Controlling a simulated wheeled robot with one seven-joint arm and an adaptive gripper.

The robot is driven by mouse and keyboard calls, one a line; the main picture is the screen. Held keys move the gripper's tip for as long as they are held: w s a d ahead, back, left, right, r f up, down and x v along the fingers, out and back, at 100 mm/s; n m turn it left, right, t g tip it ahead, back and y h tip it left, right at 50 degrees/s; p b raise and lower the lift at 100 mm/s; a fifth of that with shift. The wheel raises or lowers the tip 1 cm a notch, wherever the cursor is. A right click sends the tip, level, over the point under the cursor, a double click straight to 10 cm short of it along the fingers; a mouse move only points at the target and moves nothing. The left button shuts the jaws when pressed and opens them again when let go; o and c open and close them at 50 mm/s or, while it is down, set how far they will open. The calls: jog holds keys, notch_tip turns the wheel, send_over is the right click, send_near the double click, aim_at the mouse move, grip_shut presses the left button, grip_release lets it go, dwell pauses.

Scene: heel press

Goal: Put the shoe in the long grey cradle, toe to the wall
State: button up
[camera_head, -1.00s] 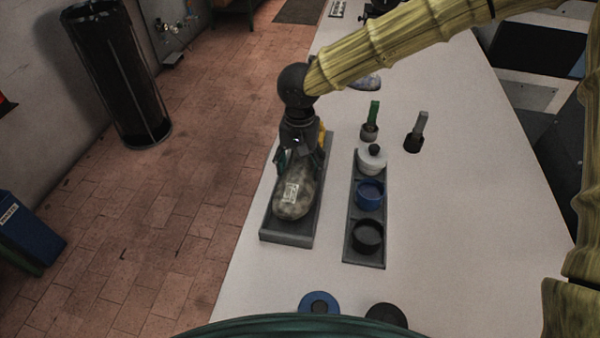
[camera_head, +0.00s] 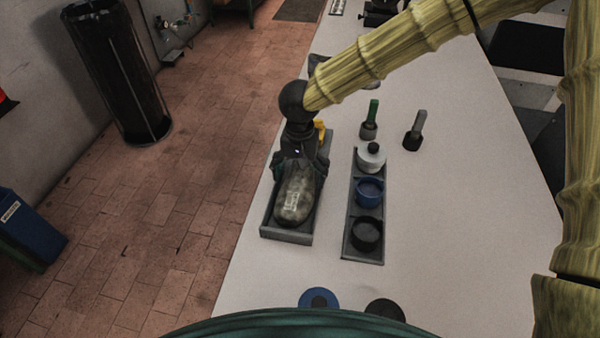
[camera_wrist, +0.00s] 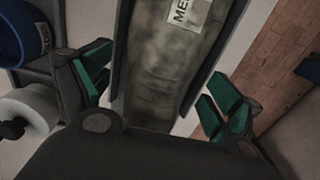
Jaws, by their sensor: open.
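The shoe (camera_head: 294,198), mottled grey-green with a pale label, lies lengthwise inside the long grey cradle (camera_head: 285,238) in the head view. Its rounded end points toward the cradle's near end; its other end is hidden under my gripper. My gripper (camera_head: 301,168) is open over the far part of the shoe. In the wrist view the shoe (camera_wrist: 165,65) runs between the cradle's dark side walls. The green-padded fingers of my gripper (camera_wrist: 160,88) are spread to either side, outside those walls, with no visible grip on the shoe.
The table's right side (camera_head: 460,210) is clear.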

notch_tip(320, 180, up, 12)
jog(key=b, duration=0.2)
dwell(0.5)
